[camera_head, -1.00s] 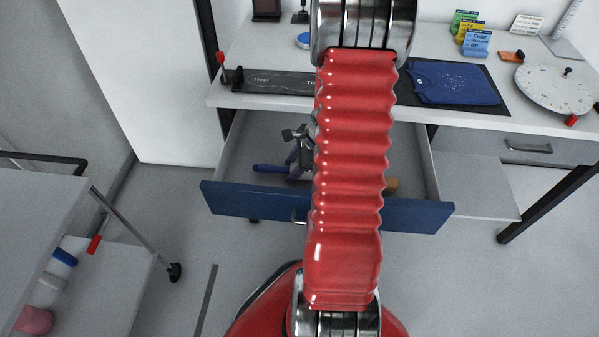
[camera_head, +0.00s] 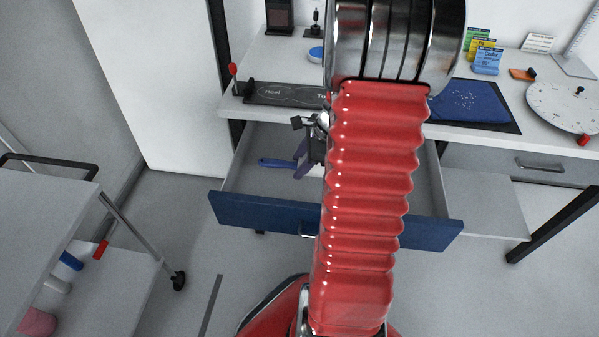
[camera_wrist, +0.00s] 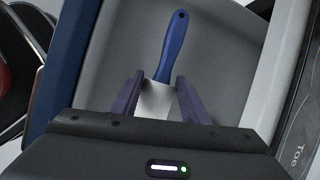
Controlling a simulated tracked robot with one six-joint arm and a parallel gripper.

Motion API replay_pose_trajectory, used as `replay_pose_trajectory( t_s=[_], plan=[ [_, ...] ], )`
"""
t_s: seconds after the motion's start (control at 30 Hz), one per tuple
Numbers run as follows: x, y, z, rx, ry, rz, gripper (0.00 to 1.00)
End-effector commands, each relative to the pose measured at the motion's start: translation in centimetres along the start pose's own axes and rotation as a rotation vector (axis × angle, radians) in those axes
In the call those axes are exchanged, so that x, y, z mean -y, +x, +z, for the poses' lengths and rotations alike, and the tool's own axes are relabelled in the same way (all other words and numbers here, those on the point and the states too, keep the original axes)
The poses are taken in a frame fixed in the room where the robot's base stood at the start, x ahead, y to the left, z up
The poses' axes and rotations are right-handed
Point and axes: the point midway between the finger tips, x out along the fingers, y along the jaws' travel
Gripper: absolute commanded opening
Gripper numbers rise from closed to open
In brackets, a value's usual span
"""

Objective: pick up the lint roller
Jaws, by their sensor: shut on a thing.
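The lint roller (camera_wrist: 172,45) has a blue handle and a pale roller head. In the wrist view its head lies between the two purple fingers of my gripper (camera_wrist: 160,82), which are shut on it. The handle points away from the gripper over the grey drawer floor. In the head view the blue handle (camera_head: 276,163) sticks out left of my gripper (camera_head: 303,160), within the outline of the open drawer (camera_head: 250,208). My red arm hides part of the drawer. The exact height above the drawer floor is hard to tell.
The drawer's blue front and grey walls surround the gripper. A trolley (camera_head: 50,215) stands at left.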

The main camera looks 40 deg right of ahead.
Motion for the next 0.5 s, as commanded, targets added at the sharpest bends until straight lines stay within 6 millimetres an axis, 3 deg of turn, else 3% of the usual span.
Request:
replay_pose_trajectory(
  t_s=[0.2, 0.5],
  plan=[
    [0.27, -1.43, 0.58, -0.001, -0.001, -0.001, 0.17],
    [0.27, -1.49, 0.61, -0.001, 0.0, -0.001, 0.17]
  ],
)
